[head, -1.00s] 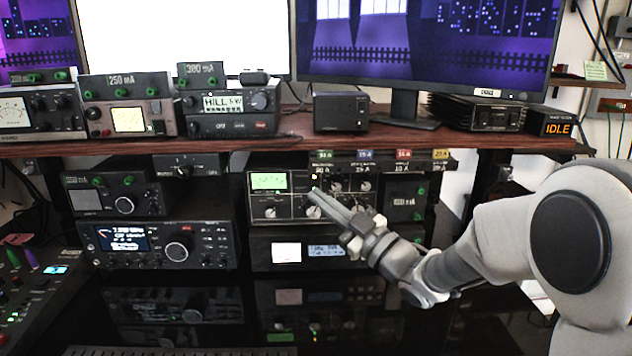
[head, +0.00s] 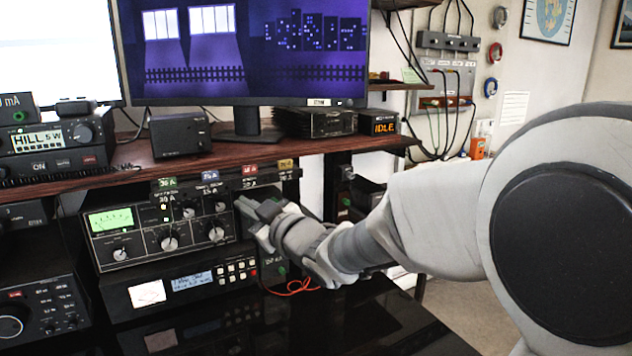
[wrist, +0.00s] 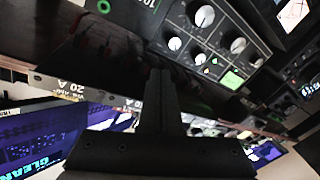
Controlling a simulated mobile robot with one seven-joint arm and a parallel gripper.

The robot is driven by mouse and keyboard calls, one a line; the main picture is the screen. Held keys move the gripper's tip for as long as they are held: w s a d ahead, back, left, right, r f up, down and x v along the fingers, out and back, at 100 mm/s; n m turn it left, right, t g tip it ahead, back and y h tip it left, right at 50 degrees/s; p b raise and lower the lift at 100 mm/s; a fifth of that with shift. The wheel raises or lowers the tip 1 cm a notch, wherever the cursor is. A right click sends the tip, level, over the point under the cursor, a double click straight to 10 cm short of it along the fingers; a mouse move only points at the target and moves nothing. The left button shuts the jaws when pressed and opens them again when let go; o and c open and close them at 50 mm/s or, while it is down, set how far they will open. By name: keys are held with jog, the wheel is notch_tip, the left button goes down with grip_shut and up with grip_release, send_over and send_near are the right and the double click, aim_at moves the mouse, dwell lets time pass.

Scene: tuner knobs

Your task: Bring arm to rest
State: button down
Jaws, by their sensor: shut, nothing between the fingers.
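My gripper (head: 243,204) is shut and empty in the head view, its fingers pointing left near the right end of the tuner. The tuner (head: 145,248) is a dark box with a green-lit meter (head: 110,219) and several pale knobs. In the head view the fingertips overlap the tuner's right edge; I cannot tell how far in front they are. In the wrist view the closed fingers (wrist: 160,78) point up the picture with nothing between them, and the tuner's knobs (wrist: 204,16) show to their upper right. My arm hides what lies behind it.
A wooden shelf (head: 230,150) runs above the tuner, carrying a small speaker-like box (head: 180,136) and a radio (head: 50,140) at left. A unit with a blue display (head: 192,281) sits under the tuner.

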jog(key=s+d+f+m+h, duration=0.1)
jog(key=s+d+m+h, duration=0.25)
jog(key=d, duration=0.35)
jog(key=s+d+f+m+g+h, duration=0.1)
jog(key=s+d+m+h, duration=0.2)
jog(key=d, duration=0.4)
jog(key=s+d+f+m+h, duration=0.1)
jog(key=s+d+m+h, duration=0.15)
jog(key=d+h, duration=0.4)
jog(key=s+d+f+m+g, duration=0.2)
jog(key=s+d+f+g, duration=0.15)
jog(key=s, duration=0.65)
jog(key=s+d+f+m+g, duration=0.3)
jog(key=s+d, duration=0.1)
jog(key=s, duration=0.6)
notch_tip(320, 180, up, 24)
jog(key=p, duration=2.4)
jog(key=shift+w+a+r+y, duration=0.15)
jog(key=shift+a+r+y, duration=0.1)
jog(key=shift+y, duration=0.15)
